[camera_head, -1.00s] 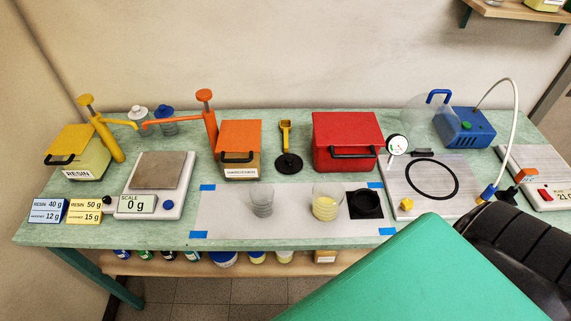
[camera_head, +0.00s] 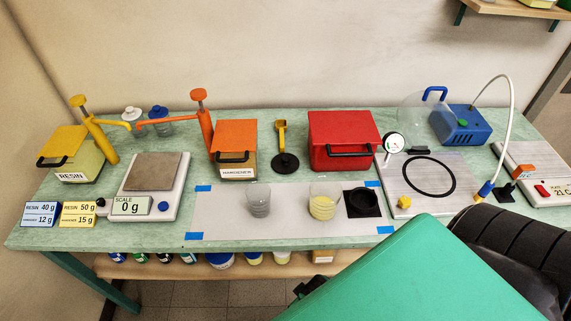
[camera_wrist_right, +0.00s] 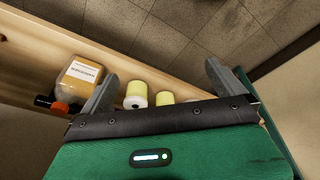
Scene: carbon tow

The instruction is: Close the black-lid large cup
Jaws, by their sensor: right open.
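A clear cup with yellow contents (camera_head: 323,206) stands upright and open on the white mat (camera_head: 225,222). A black square piece with a round raised part (camera_head: 363,203), which looks like the black lid, lies just right of it, apart from the cup. A second clear cup (camera_head: 258,204) with greyish contents stands to the left. My right arm covers the lower right of the head view. My right gripper (camera_wrist_right: 160,90) shows in the right wrist view, open and empty, with its fingers over the lower shelf side of the bench. My left gripper is not in view.
Left of the mat are a scale (camera_head: 155,188) and resin box (camera_head: 75,157). Behind are a hardener box (camera_head: 234,140) and red box (camera_head: 342,136). A metal plate with a black ring (camera_head: 405,200) is right. The lower shelf (camera_wrist_right: 45,45) holds bottles.

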